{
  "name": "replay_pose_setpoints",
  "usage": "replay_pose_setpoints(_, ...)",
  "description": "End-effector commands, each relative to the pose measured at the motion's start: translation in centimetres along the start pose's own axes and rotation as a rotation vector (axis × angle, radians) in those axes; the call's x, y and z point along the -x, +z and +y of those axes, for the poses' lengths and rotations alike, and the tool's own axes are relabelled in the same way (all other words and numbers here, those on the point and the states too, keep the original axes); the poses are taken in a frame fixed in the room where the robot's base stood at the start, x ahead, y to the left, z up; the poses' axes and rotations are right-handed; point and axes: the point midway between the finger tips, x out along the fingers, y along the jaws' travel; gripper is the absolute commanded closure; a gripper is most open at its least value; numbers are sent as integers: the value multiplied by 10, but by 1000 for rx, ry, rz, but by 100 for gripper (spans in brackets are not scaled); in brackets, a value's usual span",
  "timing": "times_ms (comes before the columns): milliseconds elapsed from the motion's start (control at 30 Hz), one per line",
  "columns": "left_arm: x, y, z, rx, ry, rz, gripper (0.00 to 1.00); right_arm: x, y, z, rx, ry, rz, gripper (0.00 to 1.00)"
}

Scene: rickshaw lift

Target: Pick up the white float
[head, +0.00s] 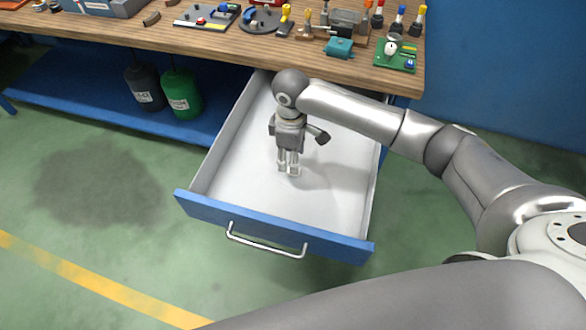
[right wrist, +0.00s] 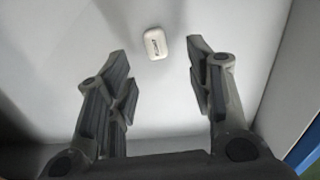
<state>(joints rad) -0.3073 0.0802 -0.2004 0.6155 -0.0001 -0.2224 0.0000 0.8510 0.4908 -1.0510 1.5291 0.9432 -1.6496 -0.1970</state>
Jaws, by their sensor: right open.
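The white float (right wrist: 156,43) is a small rounded white block with dark lettering, lying on the pale drawer floor in the right wrist view. My right gripper (right wrist: 156,58) is open, with one finger on each side of the float's line. The float shows between and slightly beyond the fingertips, with nothing in the jaws. In the head view my right gripper (head: 289,170) points down into the open drawer (head: 230,170). There I cannot clearly make out the float, which the gripper seems to hide. My left gripper is not in view.
The drawer has pale side walls and a blue front (head: 272,227) with a metal handle (head: 265,243). Above it is a wooden bench top (head: 220,48) crowded with tools and parts. A dark jug (head: 146,88) and a green jug (head: 181,95) stand on the lower shelf.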

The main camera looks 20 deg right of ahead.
Motion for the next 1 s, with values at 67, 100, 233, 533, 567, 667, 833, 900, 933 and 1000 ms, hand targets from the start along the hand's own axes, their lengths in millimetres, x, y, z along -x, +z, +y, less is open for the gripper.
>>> replay_pose_setpoints(67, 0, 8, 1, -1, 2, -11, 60, -6, 0, 0, 0, -1, -2, 52)
replay_pose_setpoints(100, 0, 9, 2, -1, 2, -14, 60, -8, 0, 0, 0, -1, -2, 52)
replay_pose_setpoints(233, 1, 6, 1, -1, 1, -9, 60, -24, 0, 1, -2, -3, -3, 52)
replay_pose_setpoints(533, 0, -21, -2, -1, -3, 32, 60, -58, -2, 2, 0, 1, -1, 52)
replay_pose_setpoints(567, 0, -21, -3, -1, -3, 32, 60, -58, -2, 2, 0, 1, -1, 52)
replay_pose_setpoints(667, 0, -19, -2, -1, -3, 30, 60, -58, -2, 2, 0, 1, -1, 52)
replay_pose_setpoints(833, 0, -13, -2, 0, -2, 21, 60, -58, -2, 2, 0, 1, -1, 63)
replay_pose_setpoints(900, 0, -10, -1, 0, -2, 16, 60, -58, -2, 2, 0, 1, -1, 72)
replay_pose_setpoints(933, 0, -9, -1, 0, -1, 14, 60, -58, -2, 2, 0, 1, -1, 76)
replay_pose_setpoints(1000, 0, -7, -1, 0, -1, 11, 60, -58, -2, 2, 0, 1, -1, 85)
